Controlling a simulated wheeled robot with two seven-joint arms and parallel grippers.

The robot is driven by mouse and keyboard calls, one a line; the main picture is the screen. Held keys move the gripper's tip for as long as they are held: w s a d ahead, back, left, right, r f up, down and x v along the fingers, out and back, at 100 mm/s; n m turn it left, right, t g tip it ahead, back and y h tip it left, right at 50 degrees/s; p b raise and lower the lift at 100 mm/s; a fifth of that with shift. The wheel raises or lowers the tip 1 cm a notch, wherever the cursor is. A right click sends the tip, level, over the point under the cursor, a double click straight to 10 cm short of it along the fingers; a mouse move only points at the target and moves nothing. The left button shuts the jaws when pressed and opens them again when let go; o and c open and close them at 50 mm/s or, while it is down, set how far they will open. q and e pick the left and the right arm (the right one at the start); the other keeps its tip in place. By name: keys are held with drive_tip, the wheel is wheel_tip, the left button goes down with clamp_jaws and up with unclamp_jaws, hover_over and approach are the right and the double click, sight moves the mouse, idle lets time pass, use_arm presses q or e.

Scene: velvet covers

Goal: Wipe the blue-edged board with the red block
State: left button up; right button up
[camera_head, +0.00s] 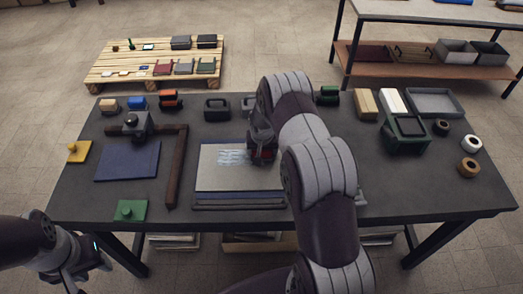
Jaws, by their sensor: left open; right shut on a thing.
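The blue-edged board (222,180) lies flat near the middle of the table, with a pale grey face and a thin blue border. Whitish-blue streaks (230,157) mark its upper middle. My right gripper (262,150) is over the board's right part, just right of the streaks, shut on the red block (264,157). Little of the block shows; the gripper and arm cover most of it, and I cannot tell whether it touches the board. My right arm also hides the board's right edge. My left gripper (88,267) is open and empty, low at the left, off the table's front edge.
A blue panel (127,162), a brown L-shaped bar (174,170) and a green knobbed plate (131,210) lie left of the board. Small blocks line the back edge. A green crate (405,135), grey tray (435,101) and rolls (471,144) stand right. The front right is clear.

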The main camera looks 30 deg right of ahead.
drive_tip(key=shift+s+d, duration=0.2)
drive_tip(key=shift+d, duration=0.1)
drive_tip(key=shift+d+r+p, duration=0.2)
drive_tip(key=shift+r+p, duration=0.25)
drive_tip(key=shift+r, duration=0.55)
drive_tip(key=shift+a+r+p, duration=0.15)
drive_tip(key=shift+r+p, duration=0.35)
drive_tip(key=shift+r, duration=0.1)
drive_tip(key=shift+a+r+p, duration=0.15)
drive_tip(key=shift+r+p, duration=0.3)
drive_tip(key=shift+r, duration=0.15)
drive_tip(key=shift+d+r+p, duration=0.2)
drive_tip(key=shift+r+p, duration=0.5)
drive_tip(key=shift+r, duration=0.35)
use_arm(q)
drive_tip(key=shift+s+d+r, duration=0.15)
drive_tip(key=shift+r, duration=1)
drive_tip(key=shift+s+d+r, duration=0.15)
drive_tip(key=shift+r, duration=0.95)
use_arm(e)
drive_tip(key=shift+a+r, duration=0.1)
drive_tip(key=shift+r, duration=0.4)
